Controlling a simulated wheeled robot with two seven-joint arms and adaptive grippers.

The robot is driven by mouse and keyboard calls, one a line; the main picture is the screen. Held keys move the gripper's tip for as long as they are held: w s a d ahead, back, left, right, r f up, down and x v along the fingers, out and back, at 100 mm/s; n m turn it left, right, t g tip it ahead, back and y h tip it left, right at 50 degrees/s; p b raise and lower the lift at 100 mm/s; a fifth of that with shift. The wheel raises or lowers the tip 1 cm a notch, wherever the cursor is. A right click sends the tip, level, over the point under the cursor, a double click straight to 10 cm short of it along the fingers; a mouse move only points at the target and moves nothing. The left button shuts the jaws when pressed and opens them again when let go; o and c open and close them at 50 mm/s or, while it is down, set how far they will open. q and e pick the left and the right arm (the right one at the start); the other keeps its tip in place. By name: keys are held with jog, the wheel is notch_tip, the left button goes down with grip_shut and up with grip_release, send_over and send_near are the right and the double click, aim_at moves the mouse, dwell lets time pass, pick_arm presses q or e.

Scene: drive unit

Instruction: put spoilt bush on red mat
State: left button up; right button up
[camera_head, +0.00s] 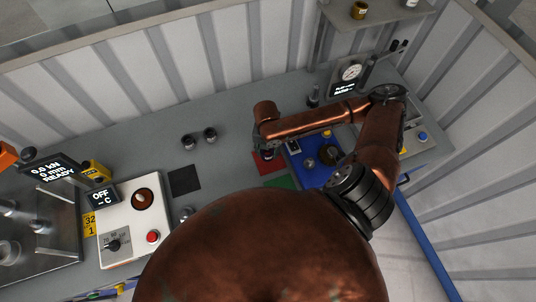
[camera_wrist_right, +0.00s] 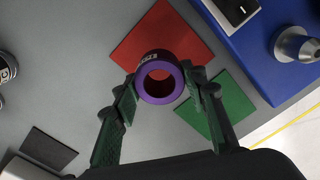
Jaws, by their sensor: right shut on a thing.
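A purple bush (camera_wrist_right: 160,57), a short ring with a dark label, is held between the fingers of my right gripper (camera_wrist_right: 161,82) in the right wrist view. The gripper is shut on it, and the ring's open bore faces the camera. In that view the bush overlaps the near edge of the red mat (camera_wrist_right: 140,35); I cannot tell its height above the mat. In the head view the red mat (camera_head: 266,167) is partly hidden below my right gripper (camera_head: 262,150), and the bush cannot be made out. My left gripper is not in view.
A green mat (camera_wrist_right: 235,105) lies close beside the red one, and a dark mat (camera_head: 184,180) lies to the left. A blue fixture (camera_wrist_right: 285,70) stands right of the mats. Two small cylindrical parts (camera_head: 199,138) stand at the back. Bare grey bench (camera_head: 228,180) lies between.

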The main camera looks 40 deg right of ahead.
aim_at(269, 156)
jog(key=shift+s+d+f, duration=0.2)
jog(key=shift+f, duration=0.3)
jog(key=shift+s+d+f, duration=0.15)
jog(key=shift+s+f, duration=0.05)
jog(key=shift+f, duration=0.25)
jog(key=shift+w+f+p, duration=0.15)
jog(key=shift+w+f, duration=0.05)
jog(key=shift+f, duration=0.3)
jog(key=shift+w+f+p, duration=0.15)
jog(key=shift+w+f, duration=0.05)
jog(key=shift+f, duration=0.3)
jog(key=shift+s+r, duration=0.15)
jog(key=shift+s, duration=0.1)
jog(key=o, duration=0.8)
jog(key=shift+w+f, duration=0.15)
jog(key=shift+f, duration=0.1)
jog(key=shift+o, duration=1.4)
jog(key=shift+r, duration=0.3)
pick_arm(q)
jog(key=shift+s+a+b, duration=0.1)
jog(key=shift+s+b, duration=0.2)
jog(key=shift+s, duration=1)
pick_arm(e)
notch_tip(269, 156, up, 12)
jog(key=shift+f, duration=0.1)
